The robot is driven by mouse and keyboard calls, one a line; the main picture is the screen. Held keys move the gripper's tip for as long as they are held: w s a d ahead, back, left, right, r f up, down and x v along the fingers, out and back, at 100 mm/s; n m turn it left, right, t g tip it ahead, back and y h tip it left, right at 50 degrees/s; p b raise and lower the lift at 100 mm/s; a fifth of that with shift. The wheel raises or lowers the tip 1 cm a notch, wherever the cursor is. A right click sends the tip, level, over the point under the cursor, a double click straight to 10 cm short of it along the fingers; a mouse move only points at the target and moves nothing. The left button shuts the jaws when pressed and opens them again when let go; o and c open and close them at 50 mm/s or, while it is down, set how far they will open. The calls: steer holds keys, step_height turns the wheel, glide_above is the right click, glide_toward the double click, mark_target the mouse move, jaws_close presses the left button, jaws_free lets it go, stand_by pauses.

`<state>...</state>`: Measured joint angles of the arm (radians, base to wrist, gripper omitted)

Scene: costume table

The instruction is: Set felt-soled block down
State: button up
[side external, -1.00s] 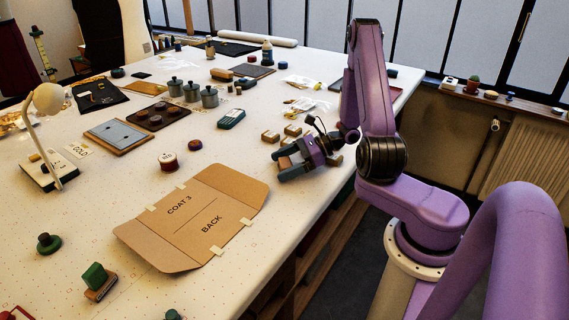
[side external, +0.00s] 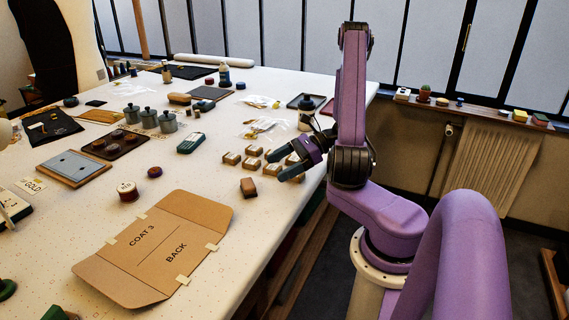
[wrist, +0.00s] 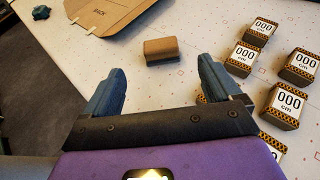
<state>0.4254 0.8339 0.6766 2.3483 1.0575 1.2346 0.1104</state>
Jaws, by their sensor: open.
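The felt-soled block, a small brown block (side external: 248,187), rests on the pale tabletop right of the cardboard pattern. In the wrist view the brown block (wrist: 161,51) lies beyond my fingertips, roughly centred between them, with clear table around it. My gripper (side external: 282,164) is open and empty, to the right of the block and apart from it. Both blue-grey fingers of my gripper (wrist: 158,78) show spread wide in the wrist view, with nothing between them.
Several small labelled blocks (wrist: 265,30) marked "000 cm" stand close by on the right in the wrist view. The cardboard pattern (side external: 205,210) marked "COAT 3 BACK" lies left of the block. A dark green device (side external: 191,143) lies farther back. The table's edge is near my arm.

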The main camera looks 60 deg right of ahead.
steer(key=shift+s+d+r, duration=0.15)
steer(key=shift+s+d, duration=0.05)
steer(key=shift+d, duration=0.05)
steer(key=shift+a, duration=0.1)
steer(key=a+n+g, duration=0.2)
steer(key=a+r+n+g+y, duration=0.1)
steer(key=a+n+g, duration=0.1)
steer(key=a+n, duration=0.1)
steer(key=a+n+g, duration=0.2)
steer(key=n+g, duration=0.1)
steer(key=shift+a+r+y, duration=0.25)
steer(key=shift+a+y, duration=0.1)
steer(key=shift+y, duration=0.05)
steer(key=s+a+r+n+h, duration=0.2)
steer(key=s+a+n, duration=0.3)
steer(key=n, duration=0.5)
steer(key=s+a+r+n+g+h, duration=0.1)
steer(key=s+a+n+h, duration=0.4)
steer(key=n, duration=0.6)
steer(key=s+a+r+n+g+h, duration=0.1)
steer(key=s+a+r+n+h, duration=0.2)
steer(key=n, duration=0.7)
steer(key=s+a+h, duration=0.1)
steer(key=s+a, duration=0.1)
steer(key=s, duration=0.1)
steer(key=shift+s+a+r+n, duration=0.15)
steer(key=shift+n, duration=0.15)
